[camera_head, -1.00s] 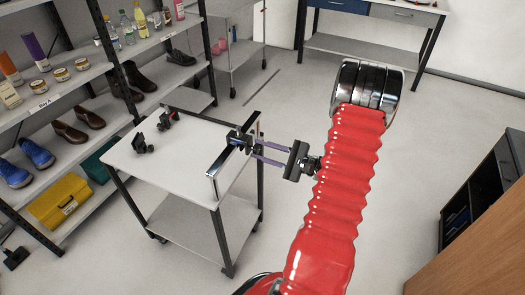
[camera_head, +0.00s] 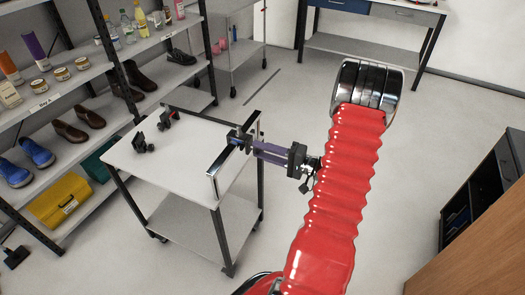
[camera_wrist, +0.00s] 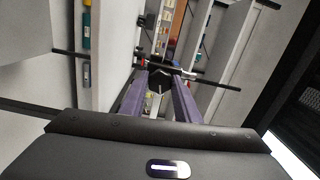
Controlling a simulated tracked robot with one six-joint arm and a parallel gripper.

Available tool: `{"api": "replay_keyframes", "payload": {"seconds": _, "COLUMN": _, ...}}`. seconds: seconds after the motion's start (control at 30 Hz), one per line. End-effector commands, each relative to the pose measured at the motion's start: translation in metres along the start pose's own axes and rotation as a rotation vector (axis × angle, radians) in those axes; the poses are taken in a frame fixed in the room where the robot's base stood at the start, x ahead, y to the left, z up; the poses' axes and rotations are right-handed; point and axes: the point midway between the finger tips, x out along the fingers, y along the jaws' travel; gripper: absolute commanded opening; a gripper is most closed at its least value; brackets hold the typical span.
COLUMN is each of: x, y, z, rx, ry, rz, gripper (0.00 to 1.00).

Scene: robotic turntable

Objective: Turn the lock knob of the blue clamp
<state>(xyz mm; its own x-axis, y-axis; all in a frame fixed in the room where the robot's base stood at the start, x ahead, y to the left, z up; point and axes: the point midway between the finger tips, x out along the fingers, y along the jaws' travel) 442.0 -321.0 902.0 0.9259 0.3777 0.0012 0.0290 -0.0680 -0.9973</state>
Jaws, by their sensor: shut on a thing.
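The blue clamp (camera_head: 235,137) sits on the side rail of the white cart; its blue part shows just left of my fingertips. Its dark lock knob (camera_wrist: 160,80) lies between my purple fingers in the wrist view. My gripper (camera_head: 254,147) reaches in from the right and is shut on the lock knob, one finger on either side. The fingers hide much of the knob in the head view, and the knob hides most of the clamp body in the wrist view.
The rail (camera_head: 217,172) runs along the cart's right side. Two other dark clamps, one black (camera_head: 143,144) and one with red (camera_head: 167,119), stand on the cart top (camera_head: 185,150). Shelves with shoes and bottles are at left. A dark cabinet (camera_head: 490,190) is at right.

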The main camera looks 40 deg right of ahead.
Motion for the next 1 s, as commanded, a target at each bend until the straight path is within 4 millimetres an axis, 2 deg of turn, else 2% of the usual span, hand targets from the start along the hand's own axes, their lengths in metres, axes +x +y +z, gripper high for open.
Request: {"api": "replay_keyframes", "payload": {"seconds": 1.0, "x": -0.0002, "y": 0.0058, "z": 0.0015, "rx": -0.959, "ry": -0.007, "rz": 0.003, "gripper": 0.07}}
